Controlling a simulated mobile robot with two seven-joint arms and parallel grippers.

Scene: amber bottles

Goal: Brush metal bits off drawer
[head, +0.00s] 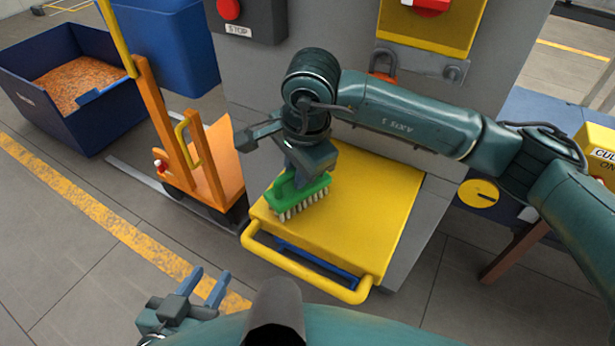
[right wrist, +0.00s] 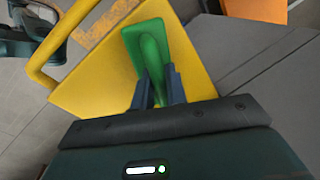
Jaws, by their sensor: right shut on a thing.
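A yellow drawer (head: 363,208) juts out from a grey machine, with a yellow bar handle (head: 305,276) along its front. A green brush (head: 298,193) with pale bristles is over the drawer top's left part, bristles down. I cannot tell if the bristles touch the surface. My right gripper (head: 305,172) is shut on the brush's handle; the right wrist view shows the brush (right wrist: 152,50) between the fingers. My left gripper (head: 204,287) is open and empty, low at the left, apart from the drawer. I make out no metal bits on the visible drawer top.
An orange cart (head: 215,160) stands close to the drawer's left. A dark blue bin (head: 75,105) holding orange-brown bits is at the far left. The grey machine (head: 262,85) rises behind the drawer. Floor in front is clear.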

